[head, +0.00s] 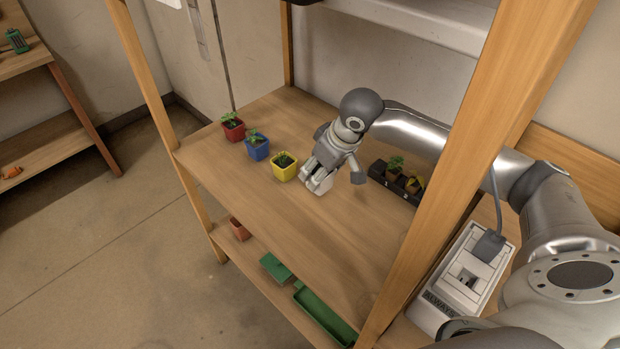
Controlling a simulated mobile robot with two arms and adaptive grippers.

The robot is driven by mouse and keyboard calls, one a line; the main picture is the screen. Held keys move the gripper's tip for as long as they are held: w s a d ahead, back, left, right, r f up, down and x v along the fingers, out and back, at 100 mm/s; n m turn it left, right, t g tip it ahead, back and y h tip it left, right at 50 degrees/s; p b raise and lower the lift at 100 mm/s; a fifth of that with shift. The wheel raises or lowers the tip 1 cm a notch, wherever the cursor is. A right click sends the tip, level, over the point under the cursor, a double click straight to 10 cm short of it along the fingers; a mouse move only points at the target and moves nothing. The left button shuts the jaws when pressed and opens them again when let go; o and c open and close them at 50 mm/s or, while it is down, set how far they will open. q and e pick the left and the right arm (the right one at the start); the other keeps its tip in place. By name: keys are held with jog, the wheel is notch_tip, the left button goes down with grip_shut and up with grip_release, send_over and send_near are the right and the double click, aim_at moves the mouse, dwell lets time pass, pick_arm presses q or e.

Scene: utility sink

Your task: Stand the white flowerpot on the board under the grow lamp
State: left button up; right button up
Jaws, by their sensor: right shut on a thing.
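My right gripper (320,174) reaches down over the wooden shelf board, at the right end of a row of small pots. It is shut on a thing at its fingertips. A pale piece there looks like the white flowerpot (318,184), but the gripper hides most of it, and I cannot tell whether it touches the board (290,225). A long white fixture (420,22) hangs above the back of the board and may be the grow lamp. My left gripper is not in view.
Red (233,127), blue (257,146) and yellow (284,167) pots with seedlings stand left of the gripper. A black planter (378,170) is behind, right. A wooden post (455,175) and power strip (466,278) are right. The board's front is clear. Green trays (325,316) lie below.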

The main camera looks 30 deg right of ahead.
jog(key=w+f, duration=0.3)
jog(key=f, duration=0.1)
jog(key=w+f, duration=0.2)
jog(key=shift+w+d+f, duration=0.1)
jog(key=shift+w+d, duration=0.15)
jog(key=shift+w, duration=0.05)
jog(key=shift+f+p, duration=0.45)
jog(key=shift+f, duration=1.1)
jog(key=o, duration=1.1)
jog(key=shift+f, duration=0.1)
jog(key=shift+c, duration=0.2)
jog(key=v, duration=1.2)
